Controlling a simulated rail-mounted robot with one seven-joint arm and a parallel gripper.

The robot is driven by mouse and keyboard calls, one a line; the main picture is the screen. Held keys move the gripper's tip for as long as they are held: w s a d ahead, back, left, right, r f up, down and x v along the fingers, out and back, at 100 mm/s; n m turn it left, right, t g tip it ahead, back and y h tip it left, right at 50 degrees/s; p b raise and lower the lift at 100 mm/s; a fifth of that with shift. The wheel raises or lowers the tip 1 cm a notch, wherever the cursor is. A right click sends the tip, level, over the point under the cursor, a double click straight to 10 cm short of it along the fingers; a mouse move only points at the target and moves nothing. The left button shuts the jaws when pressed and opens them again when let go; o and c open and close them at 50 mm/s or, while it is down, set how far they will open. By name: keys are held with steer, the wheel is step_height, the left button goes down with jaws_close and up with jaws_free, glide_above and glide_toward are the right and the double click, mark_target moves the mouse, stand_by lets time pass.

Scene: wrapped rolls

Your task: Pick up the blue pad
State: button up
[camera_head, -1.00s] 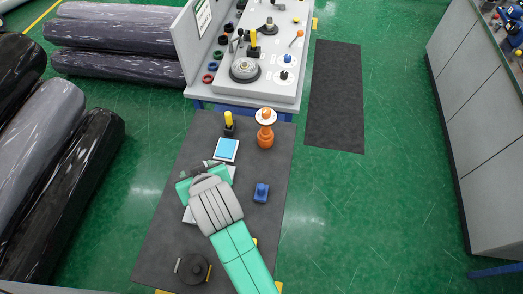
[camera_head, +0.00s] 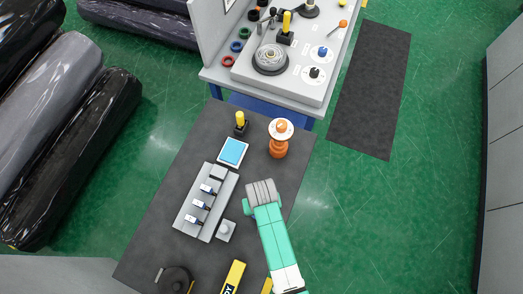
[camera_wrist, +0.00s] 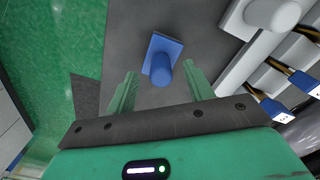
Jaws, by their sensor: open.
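A flat light-blue pad (camera_head: 233,151) in a white frame lies on the dark mat, behind the grey switch strip. A darker blue square piece with a round knob (camera_wrist: 163,58) is in the wrist view, between and just beyond the tips of my open gripper (camera_wrist: 160,78). The fingers are on either side of it, and I cannot tell whether they touch it. In the head view my gripper (camera_head: 262,196) is over the mat's right side, hides most of the knobbed piece, and is to the right of the light-blue pad.
An orange stand with a white disc (camera_head: 279,138) is behind my gripper. A yellow-topped black post (camera_head: 240,124) stands behind the pad. The grey switch strip (camera_head: 207,203) and a small grey knobbed block (camera_head: 226,230) are left. Black wrapped rolls (camera_head: 80,150) lie far left.

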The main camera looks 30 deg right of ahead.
steer(key=f, duration=0.4)
steer(key=shift+w+d+f, duration=0.1)
steer(key=shift+w+f, duration=0.1)
steer(key=shift+w, duration=0.1)
steer(key=c, duration=1.1)
steer(key=shift+r, duration=0.1)
step_height(320, 180, up, 10)
steer(key=shift+f, duration=0.1)
